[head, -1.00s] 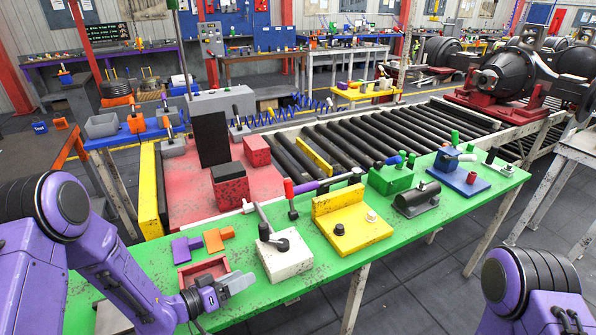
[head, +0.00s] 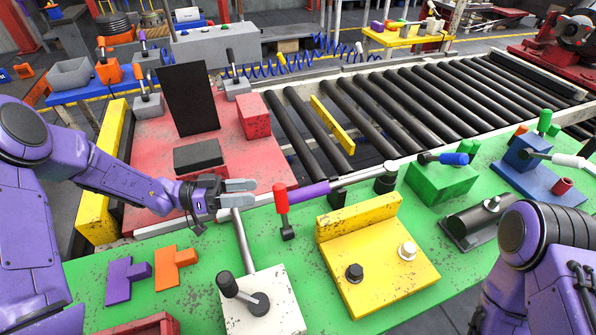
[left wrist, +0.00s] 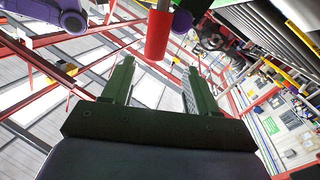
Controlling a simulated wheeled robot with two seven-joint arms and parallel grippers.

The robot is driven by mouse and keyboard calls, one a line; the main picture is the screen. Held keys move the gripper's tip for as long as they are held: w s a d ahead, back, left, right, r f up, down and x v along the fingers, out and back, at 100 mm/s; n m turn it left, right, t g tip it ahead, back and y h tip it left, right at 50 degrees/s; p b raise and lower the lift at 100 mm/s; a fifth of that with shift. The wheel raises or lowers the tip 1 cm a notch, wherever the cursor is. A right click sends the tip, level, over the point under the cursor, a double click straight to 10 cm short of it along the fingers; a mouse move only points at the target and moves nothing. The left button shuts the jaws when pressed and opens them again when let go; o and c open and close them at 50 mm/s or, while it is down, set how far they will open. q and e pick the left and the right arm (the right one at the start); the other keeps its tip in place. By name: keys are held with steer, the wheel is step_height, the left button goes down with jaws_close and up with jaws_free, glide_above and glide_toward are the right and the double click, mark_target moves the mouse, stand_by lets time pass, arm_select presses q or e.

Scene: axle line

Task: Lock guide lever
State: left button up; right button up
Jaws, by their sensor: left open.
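A small lever with an upright red handle (head: 281,199) stands on a black foot at the back edge of the green table (head: 200,268). I cannot tell for certain that it is the guide lever. My left gripper (head: 240,193) is just left of the red handle, above the table's back edge, with its fingers pointing at it. In the left wrist view the red handle (left wrist: 158,35) hangs ahead of the open fingers (left wrist: 152,85), apart from them. A purple-grip bar (head: 312,192) lies just right of the lever. My right gripper is out of view.
A white block with a black knob and rod (head: 262,302) and a yellow fixture (head: 378,262) stand in front. Purple (head: 124,279) and orange (head: 174,265) pieces lie at left. A dark upright panel (head: 191,100) stands on the red plate behind.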

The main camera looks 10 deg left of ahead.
mark_target(276, 192)
arm_select(q)
steer(key=d+p, duration=0.1)
steer(key=d, duration=0.2)
steer(key=d+r+p, duration=0.1)
steer(key=d, duration=0.2)
steer(key=shift+w+d+r+p, duration=0.15)
steer(key=shift+d+p, duration=0.15)
steer(key=shift+d, duration=0.05)
steer(key=w+d, duration=0.1)
steer(key=w+d+f, duration=0.1)
steer(key=d, duration=0.1)
steer(key=shift+w+d+f+p, duration=0.1)
steer(key=shift+w+d+p, duration=0.15)
steer(key=shift+w+p, duration=0.15)
steer(key=shift+s+r, duration=0.2)
steer(key=shift+s, duration=0.15)
steer(key=shift+w+a+f, duration=0.1)
jaws_close()
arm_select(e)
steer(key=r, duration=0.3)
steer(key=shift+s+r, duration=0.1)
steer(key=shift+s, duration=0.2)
